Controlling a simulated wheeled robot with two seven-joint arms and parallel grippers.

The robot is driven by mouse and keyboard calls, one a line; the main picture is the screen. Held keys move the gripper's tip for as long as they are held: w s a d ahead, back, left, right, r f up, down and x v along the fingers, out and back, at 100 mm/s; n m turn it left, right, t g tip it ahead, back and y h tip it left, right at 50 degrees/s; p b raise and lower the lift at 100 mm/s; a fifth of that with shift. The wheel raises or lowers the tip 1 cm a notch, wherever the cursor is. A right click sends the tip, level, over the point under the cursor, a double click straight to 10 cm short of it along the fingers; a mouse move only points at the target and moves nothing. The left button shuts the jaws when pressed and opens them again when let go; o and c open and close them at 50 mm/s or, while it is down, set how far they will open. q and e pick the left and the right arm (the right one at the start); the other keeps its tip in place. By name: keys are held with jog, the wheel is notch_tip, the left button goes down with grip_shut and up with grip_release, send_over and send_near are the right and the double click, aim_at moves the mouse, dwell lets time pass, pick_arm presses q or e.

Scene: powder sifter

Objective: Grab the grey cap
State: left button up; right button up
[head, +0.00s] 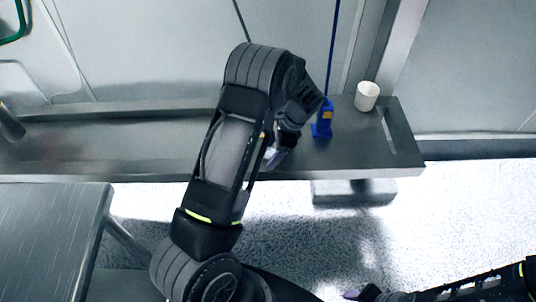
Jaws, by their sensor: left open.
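A small pale, whitish-grey cap-like cup (367,96) stands on the right end of the grey metal bench (70,140). It is the only thing here that looks like the cap. My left gripper (272,157) is open, at the bench's front edge, left of the cap and apart from it. My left arm hides most of this gripper, and nothing shows held in it. My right gripper (366,293) is low at the bottom edge, far from the cap, and its jaws are too unclear to read.
A blue tool (322,121) with a thin upright blue rod stands on the bench between my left gripper and the cap. A slot lies right of the cap. A grey metal table (50,235) fills the lower left. A dark cylinder (10,124) shows at the left edge.

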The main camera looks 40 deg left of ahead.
aim_at(271, 152)
dwell(0.3)
pick_arm(q)
jog(key=c, duration=1.4)
jog(key=shift+r, duration=0.1)
notch_tip(271, 152, up, 10)
jog(key=shift+f+b, duration=0.1)
jog(key=shift+b, duration=0.25)
